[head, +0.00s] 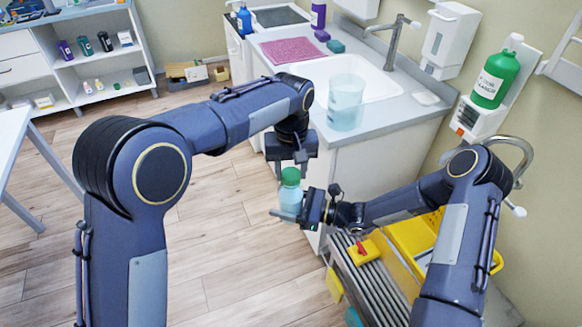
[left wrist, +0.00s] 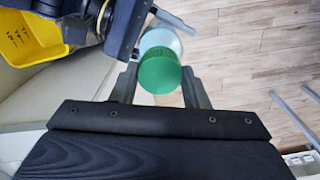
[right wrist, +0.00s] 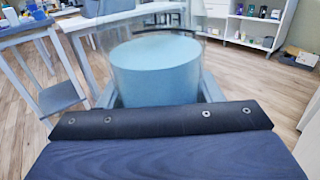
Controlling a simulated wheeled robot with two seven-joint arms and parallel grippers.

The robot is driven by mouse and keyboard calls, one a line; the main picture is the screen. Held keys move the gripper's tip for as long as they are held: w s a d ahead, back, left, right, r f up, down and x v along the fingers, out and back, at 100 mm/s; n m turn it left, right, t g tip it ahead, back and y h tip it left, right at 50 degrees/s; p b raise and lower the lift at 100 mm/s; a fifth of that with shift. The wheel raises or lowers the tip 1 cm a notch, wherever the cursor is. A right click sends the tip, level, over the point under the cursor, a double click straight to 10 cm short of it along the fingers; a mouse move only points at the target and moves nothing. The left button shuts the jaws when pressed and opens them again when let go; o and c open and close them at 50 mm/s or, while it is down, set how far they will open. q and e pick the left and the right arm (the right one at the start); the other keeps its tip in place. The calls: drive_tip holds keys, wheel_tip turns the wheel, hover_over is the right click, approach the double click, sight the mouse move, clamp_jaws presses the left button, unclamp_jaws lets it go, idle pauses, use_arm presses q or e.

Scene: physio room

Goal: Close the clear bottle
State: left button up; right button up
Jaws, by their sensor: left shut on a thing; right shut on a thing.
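The clear bottle (head: 289,203) holds pale blue liquid and is upright in mid-air in front of the counter. My right gripper (head: 290,215) is shut on its body from the side. The bottle fills the middle of the right wrist view (right wrist: 157,70). The green cap (head: 291,176) is at the bottle's top. My left gripper (head: 291,164) points down from above and is shut on the cap. In the left wrist view the cap (left wrist: 160,72) sits between the fingers and hides the bottle's mouth, so I cannot tell how tightly it is seated.
A counter with a sink (head: 378,82), a clear tub (head: 346,100) and a pink mat (head: 292,50) stands behind. A yellow bin (head: 412,240) on a grey cart is below my right arm. A green dispenser bottle (head: 494,80) hangs on the wall. The floor at left is open.

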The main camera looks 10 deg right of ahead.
clamp_jaws()
use_arm(q)
drive_tip(key=m, duration=0.6)
drive_tip(key=shift+a+m, duration=0.1)
drive_tip(key=shift+m, duration=0.3)
drive_tip(key=m, duration=0.5)
drive_tip(key=shift+w+f+m, duration=0.1)
drive_tip(key=shift+m, duration=0.2)
drive_tip(key=m, duration=0.5)
drive_tip(key=shift+m, duration=0.3)
drive_tip(key=m, duration=0.5)
drive_tip(key=shift+w, duration=0.1)
drive_tip(key=m, duration=0.5)
drive_tip(key=shift+m, duration=0.3)
drive_tip(key=m, duration=1)
drive_tip(key=shift+m, duration=0.3)
drive_tip(key=m, duration=0.6)
drive_tip(key=o, duration=1)
drive_tip(key=shift+d, duration=0.2)
